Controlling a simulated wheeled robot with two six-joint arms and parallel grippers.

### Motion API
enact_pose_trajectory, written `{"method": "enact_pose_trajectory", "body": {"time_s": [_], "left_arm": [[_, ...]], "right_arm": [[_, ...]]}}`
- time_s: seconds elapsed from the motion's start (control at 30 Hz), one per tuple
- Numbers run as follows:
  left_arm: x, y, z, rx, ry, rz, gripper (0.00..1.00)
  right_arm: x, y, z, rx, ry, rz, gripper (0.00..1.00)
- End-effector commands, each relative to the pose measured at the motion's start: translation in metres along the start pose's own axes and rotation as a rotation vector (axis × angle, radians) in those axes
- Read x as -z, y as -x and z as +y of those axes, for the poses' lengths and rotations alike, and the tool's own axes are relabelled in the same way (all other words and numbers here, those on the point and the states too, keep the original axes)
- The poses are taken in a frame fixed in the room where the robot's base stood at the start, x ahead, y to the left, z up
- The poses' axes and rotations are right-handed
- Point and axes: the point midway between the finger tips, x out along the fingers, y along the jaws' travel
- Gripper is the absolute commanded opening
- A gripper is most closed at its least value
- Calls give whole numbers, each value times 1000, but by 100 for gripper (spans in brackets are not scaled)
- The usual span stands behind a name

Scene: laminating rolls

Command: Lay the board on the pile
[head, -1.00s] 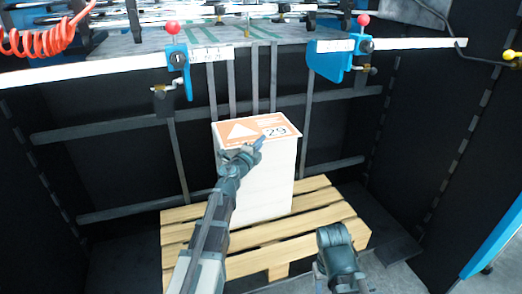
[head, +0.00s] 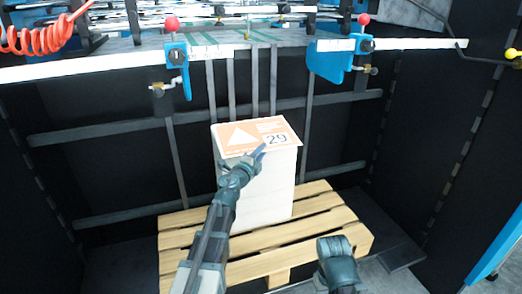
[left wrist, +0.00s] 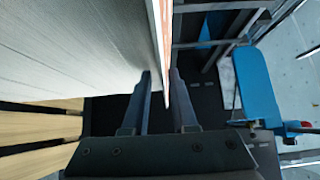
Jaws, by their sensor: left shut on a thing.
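The board (head: 245,137) is a thin orange sheet with a white triangle and the number 29. It lies flat over the top of the pile (head: 262,188), a tall white stack. In the left wrist view, the board (left wrist: 166,45) shows edge-on, running between the fingers of the left gripper (left wrist: 161,88), close along the pile (left wrist: 75,50). Whether the board fully touches the pile is hard to tell. My right gripper (head: 336,250) is low at the front right, its fingers not clear.
The pile stands on a wooden pallet (head: 330,212). Above and behind is a machine table edge with two blue clamps with red knobs (head: 177,70) (head: 335,60). Dark panels stand at both sides. A red coiled hose (head: 40,40) hangs at the upper left.

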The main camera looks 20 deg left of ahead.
Motion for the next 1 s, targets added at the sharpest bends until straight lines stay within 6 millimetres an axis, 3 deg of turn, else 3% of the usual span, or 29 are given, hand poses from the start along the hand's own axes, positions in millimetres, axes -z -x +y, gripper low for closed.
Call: {"method": "enact_pose_trajectory", "body": {"time_s": [0.03,0.1,0.47,0.67,1.0], "left_arm": [[0,0,3,-1,-1,-2,20],[-1,0,2,0,-1,-3,33],[-2,-2,-3,1,1,-4,33],[-2,-3,-17,1,1,-5,33],[-1,70,-13,1,2,-7,33]], "right_arm": [[0,-3,0,0,0,0,50],[0,-2,0,0,0,0,50],[0,3,0,0,0,0,50],[-1,17,1,2,-1,0,50],[-1,12,1,2,-1,0,50]]}}
